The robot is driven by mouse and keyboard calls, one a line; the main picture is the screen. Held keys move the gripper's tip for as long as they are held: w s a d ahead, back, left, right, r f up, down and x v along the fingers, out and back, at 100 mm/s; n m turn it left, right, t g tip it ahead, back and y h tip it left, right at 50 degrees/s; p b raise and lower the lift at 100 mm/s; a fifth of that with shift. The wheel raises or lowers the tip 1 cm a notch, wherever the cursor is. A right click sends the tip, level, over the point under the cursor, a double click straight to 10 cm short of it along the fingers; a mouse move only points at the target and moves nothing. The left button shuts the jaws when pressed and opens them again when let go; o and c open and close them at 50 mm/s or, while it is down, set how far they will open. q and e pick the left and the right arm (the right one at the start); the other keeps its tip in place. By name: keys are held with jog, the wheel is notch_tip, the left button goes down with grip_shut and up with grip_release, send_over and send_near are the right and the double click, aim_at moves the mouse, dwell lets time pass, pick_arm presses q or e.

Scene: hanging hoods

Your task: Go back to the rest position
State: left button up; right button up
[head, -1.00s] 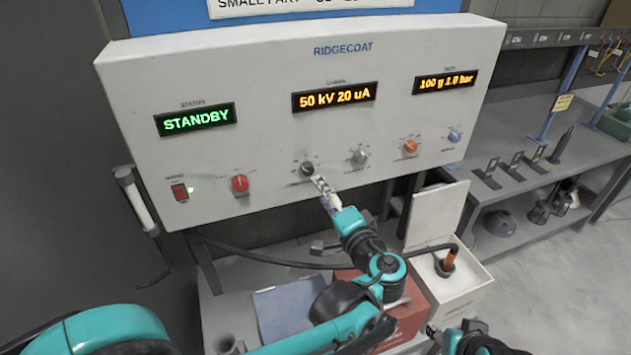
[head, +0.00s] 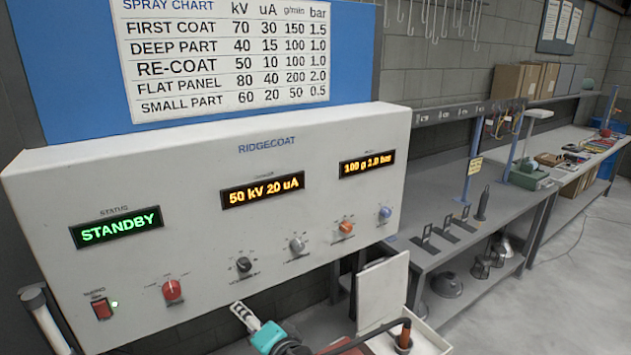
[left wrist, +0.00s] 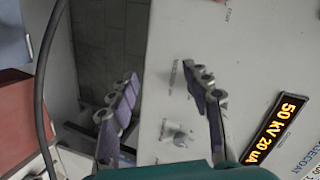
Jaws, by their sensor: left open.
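The white RIDGECOAT control panel (head: 250,160) fills the left and middle of the head view. Its status display (head: 117,227) reads STANDBY in green, and the middle display (head: 262,190) reads 50 kV 20 uA. My left gripper (head: 240,311) is just below the panel's lower edge in the picture, under the dark knob (head: 244,264) and apart from it. In the left wrist view the gripper (left wrist: 161,75) is open and empty, its two fingers spread before the panel face, with a knob (left wrist: 180,138) between them in the picture. My right gripper is out of view.
A spray chart (head: 225,55) hangs above the panel. A white box with a raised lid (head: 383,292) stands right of my left gripper. A grey bench (head: 440,235) with dark stands runs along the right wall. The floor (head: 560,300) at right is clear.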

pick_arm(q)
jog(key=s+a+f+n+g+h+b, duration=0.2)
jog(key=s+a+f+g+h, duration=0.1)
jog(key=s+a+f, duration=0.5)
jog(key=s+d+f+n+h+b, duration=0.2)
jog(key=s+d+f+n+h, duration=0.2)
jog(key=s+d+f+h, duration=0.1)
jog(key=shift+s+d+f+g+h, duration=0.25)
jog(key=shift+s+f+g+h, duration=0.15)
jog(key=shift+s+f+h, duration=0.35)
jog(key=shift+s+f, duration=0.1)
dwell(0.4)
